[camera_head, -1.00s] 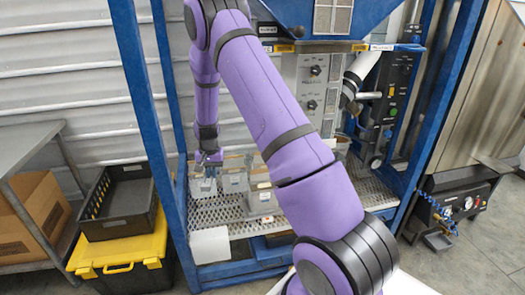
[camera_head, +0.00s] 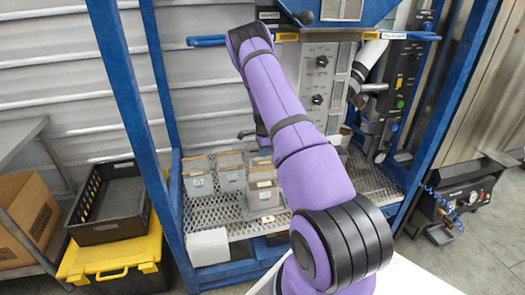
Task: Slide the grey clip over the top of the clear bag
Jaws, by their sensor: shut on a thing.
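My gripper (camera_head: 256,138) is mostly hidden behind my own purple arm, over the rear of the perforated shelf. A small dark bar juts out to the left there. It looks like the grey clip (camera_head: 245,134) held in the shut jaws, but it is too small to be sure. Several pale bags or boxes with labels stand upright on the shelf: one at the left (camera_head: 198,183), one in the middle (camera_head: 231,178) and one at the right (camera_head: 263,193). I cannot tell which is the clear bag. My gripper is above and behind them.
The perforated shelf (camera_head: 215,212) sits inside a blue frame (camera_head: 128,100) with upright posts. A white block (camera_head: 208,247) is at its front left. A control panel (camera_head: 318,85) stands behind. A black crate (camera_head: 115,200) on a yellow box (camera_head: 110,262) is outside, left.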

